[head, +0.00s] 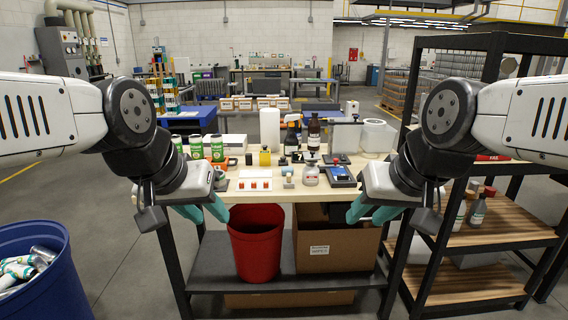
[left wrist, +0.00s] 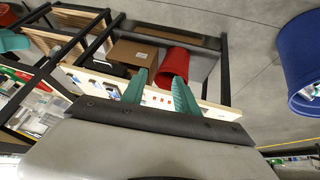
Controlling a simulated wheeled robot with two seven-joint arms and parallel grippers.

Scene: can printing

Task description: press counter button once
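A white plate with red buttons (head: 254,184) lies near the front edge of the table (head: 300,192), left of centre. A small grey item (head: 288,182) stands just right of it, and a dark blue device with a display (head: 341,176) lies further right. I cannot tell for certain which one is the counter. My left gripper (head: 204,211) is open and empty in front of the table's left end. Its parted teal fingers (left wrist: 160,92) show in the left wrist view. My right gripper (head: 372,213) is open and empty in front of the table's right end.
A red bin (head: 255,243) and a cardboard box (head: 337,247) stand on the shelf below. Green-labelled cans (head: 196,148), a yellow bottle (head: 265,157) and a brown bottle (head: 313,134) stand on the table. A blue bin (head: 45,240) is at left, a dark rack (head: 490,220) at right.

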